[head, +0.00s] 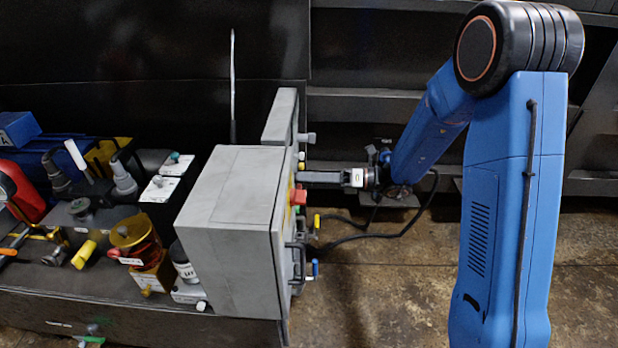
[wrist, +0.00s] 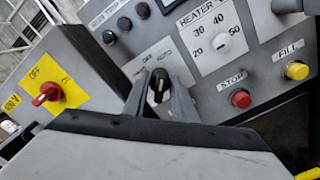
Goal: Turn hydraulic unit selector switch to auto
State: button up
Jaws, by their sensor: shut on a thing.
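The selector switch (wrist: 158,84) is a small dark knob with a light mark on a pale label, seen in the wrist view on the grey panel (wrist: 215,100). The label's lettering is small and partly covered. My gripper (wrist: 158,92) has one finger on each side of the knob and is shut on it. The mark on the knob points roughly up in the tilted wrist view; which label word it meets I cannot tell. In the head view my gripper (head: 304,178) reaches left to the front of the grey control box (head: 235,190), and the switch is hidden.
Beside the switch are a heater dial (wrist: 222,42), a red stop button (wrist: 240,98) and a yellow fill button (wrist: 297,71). A red rotary switch (wrist: 47,93) sits on a yellow plate. Blue and yellow handles (head: 315,268) stick out below; open floor lies right.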

jog(key=shift+m, duration=0.5)
jog(key=o, duration=0.7)
jog(key=shift+d, duration=0.1)
jog(key=d, duration=1.7)
jog(key=shift+s+d, duration=0.15)
jog(key=shift+s, duration=0.15)
